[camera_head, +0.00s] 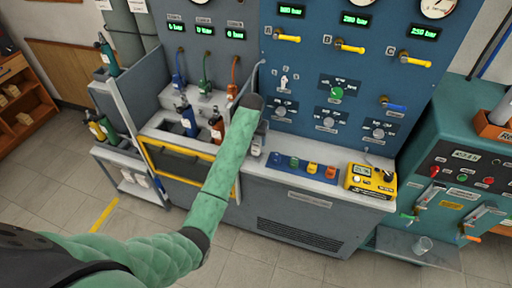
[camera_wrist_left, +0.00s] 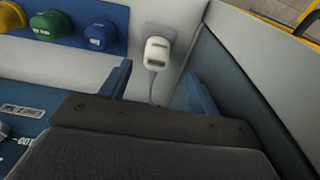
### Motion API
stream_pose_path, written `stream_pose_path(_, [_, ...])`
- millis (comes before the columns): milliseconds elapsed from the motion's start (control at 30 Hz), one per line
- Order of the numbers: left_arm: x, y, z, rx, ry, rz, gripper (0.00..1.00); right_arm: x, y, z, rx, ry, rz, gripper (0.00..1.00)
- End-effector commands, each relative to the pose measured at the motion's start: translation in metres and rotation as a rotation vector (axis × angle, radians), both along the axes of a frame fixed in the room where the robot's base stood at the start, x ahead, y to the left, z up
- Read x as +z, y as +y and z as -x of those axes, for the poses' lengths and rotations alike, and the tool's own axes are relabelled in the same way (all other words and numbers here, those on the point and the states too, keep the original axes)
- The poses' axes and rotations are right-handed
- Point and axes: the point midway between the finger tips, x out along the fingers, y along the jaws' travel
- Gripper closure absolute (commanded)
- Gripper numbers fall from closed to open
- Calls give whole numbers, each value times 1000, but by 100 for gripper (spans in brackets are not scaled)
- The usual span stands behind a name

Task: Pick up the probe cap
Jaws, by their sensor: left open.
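A white, rounded piece (camera_wrist_left: 158,49) with a dark slot and a thin grey cable sits on a small grey plate against the pale bench top in the left wrist view. It looks like the probe cap, though I cannot be sure. My left gripper (camera_wrist_left: 160,88) is open, with one blue finger on each side of the picture below this piece. The piece shows beyond the gap between the fingertips, and nothing is held. In the head view my left arm reaches over the bench, and its gripper is mostly hidden by the arm. My right gripper is not in view.
A blue strip (camera_head: 303,168) with coloured knobs lies right of my left arm, beside a yellow meter (camera_head: 371,181). A dark panel wall (camera_wrist_left: 235,88) stands close right of the gripper in the wrist view. Bottles (camera_head: 188,117) stand at the left basin. A blue gauge panel (camera_head: 352,81) rises behind.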

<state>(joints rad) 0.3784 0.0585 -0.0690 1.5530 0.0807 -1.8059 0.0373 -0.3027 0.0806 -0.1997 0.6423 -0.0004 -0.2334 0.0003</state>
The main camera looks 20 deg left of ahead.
Motion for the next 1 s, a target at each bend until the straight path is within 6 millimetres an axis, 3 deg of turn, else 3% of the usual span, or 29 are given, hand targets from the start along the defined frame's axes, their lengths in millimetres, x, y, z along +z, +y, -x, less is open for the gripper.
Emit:
stream_pose_path(167, [-8, -2, -1, 0, 2, 0, 38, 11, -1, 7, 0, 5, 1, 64])
stream_pose_path(433, [-38, -6, -4, 0, 3, 0, 38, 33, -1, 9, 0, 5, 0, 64])
stream_pose_path(600, [-52, -6, -6, -1, 1, 0, 38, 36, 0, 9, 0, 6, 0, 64])
stream_pose_path(833, [-54, -6, -6, -1, 0, 0, 38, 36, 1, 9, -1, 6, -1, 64])
stream_pose_path(1000, [-54, -6, -6, 0, 0, 0, 70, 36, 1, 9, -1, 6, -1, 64])
